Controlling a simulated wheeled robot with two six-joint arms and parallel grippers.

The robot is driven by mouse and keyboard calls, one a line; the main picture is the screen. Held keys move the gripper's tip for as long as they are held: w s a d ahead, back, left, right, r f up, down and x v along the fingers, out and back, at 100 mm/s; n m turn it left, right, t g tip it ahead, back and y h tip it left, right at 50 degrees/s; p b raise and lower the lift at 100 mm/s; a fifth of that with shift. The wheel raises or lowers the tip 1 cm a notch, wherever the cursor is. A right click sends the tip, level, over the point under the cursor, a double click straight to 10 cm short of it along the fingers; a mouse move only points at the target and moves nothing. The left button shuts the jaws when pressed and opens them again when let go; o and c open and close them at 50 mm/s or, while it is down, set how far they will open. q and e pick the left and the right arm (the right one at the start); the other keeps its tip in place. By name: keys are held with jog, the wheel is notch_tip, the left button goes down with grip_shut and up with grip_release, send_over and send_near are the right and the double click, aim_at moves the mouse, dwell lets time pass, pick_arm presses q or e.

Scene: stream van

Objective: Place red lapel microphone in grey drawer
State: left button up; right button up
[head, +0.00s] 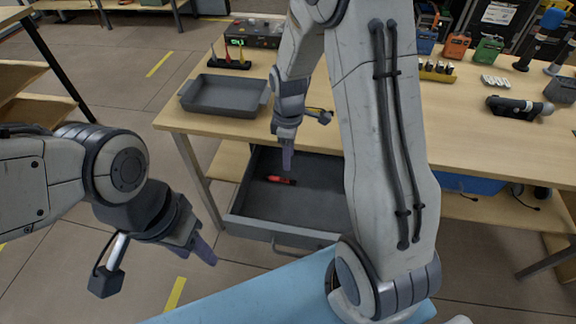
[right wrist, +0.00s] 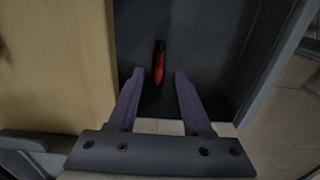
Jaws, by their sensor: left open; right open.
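The grey drawer (head: 315,205) stands pulled out under the wooden table. The red lapel microphone (head: 281,180) lies on the drawer's floor. In the right wrist view the microphone (right wrist: 159,66) lies beyond and between the spread fingertips, apart from them, with its dark end pointing away. My right gripper (head: 288,160) is above the drawer, its fingers (right wrist: 154,73) open and empty. My left gripper (head: 205,250) is open and empty, away from the drawer at the lower left. My right arm hides part of the drawer's right side.
A grey tray (head: 190,97) sits on the table's left end, with a stand of small coloured microphones (head: 230,64) behind it. A black handheld device (head: 515,107) lies at the right. A blue bin (head: 468,183) is under the table. Floor left of the drawer is free.

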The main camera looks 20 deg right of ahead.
jog(key=s+a+r+m, duration=0.1)
jog(key=s+a+r, duration=0.6)
jog(key=a+r, duration=0.25)
jog(key=s+a+r+m, duration=0.1)
jog(key=s+a, duration=0.1)
jog(key=s, duration=0.3)
jog(key=s+a+r+m, duration=0.1)
jog(key=s+a, duration=0.1)
jog(key=s, duration=0.3)
jog(key=s+a+r+m+y, duration=0.1)
jog(key=s+a, duration=0.1)
jog(key=s, duration=0.4)
jog(key=shift+a+r, duration=0.2)
jog(key=shift+a, duration=0.05)
jog(key=shift+r, duration=0.1)
